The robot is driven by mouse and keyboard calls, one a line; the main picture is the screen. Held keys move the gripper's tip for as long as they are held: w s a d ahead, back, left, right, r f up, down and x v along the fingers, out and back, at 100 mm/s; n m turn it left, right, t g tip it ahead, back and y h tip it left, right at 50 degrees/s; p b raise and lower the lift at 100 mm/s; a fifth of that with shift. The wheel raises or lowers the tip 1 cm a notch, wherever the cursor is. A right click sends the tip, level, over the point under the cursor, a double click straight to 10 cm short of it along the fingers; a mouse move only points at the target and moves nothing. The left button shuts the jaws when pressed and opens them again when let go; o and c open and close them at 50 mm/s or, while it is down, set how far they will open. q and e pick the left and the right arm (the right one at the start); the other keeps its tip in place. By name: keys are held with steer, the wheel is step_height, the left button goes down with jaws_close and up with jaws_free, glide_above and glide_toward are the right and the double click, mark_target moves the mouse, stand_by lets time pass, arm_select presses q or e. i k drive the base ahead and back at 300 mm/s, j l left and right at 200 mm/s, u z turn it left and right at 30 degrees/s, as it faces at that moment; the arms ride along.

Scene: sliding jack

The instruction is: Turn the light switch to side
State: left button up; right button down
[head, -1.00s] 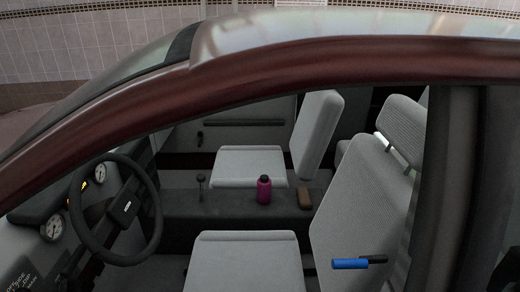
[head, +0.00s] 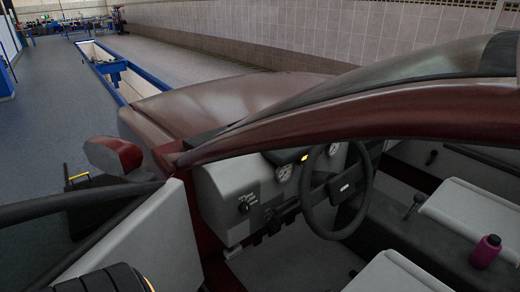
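The light switch (head: 244,205) is a small dark knob on the grey dashboard panel, left of the steering wheel. Faint label marks lie beside it, too small to read, so I cannot tell which position it points to. Nothing touches it. Neither of my grippers can be made out in the head view.
The steering wheel (head: 338,190) stands right of the switch. The open car door (head: 140,240) is at the lower left, with a black and yellow object (head: 105,281) at the bottom edge. A pink bottle (head: 485,252) stands between the seats. The dark red roof frame (head: 400,120) crosses above.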

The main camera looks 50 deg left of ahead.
mark_target(245, 208)
steer(key=u, duration=1.5)
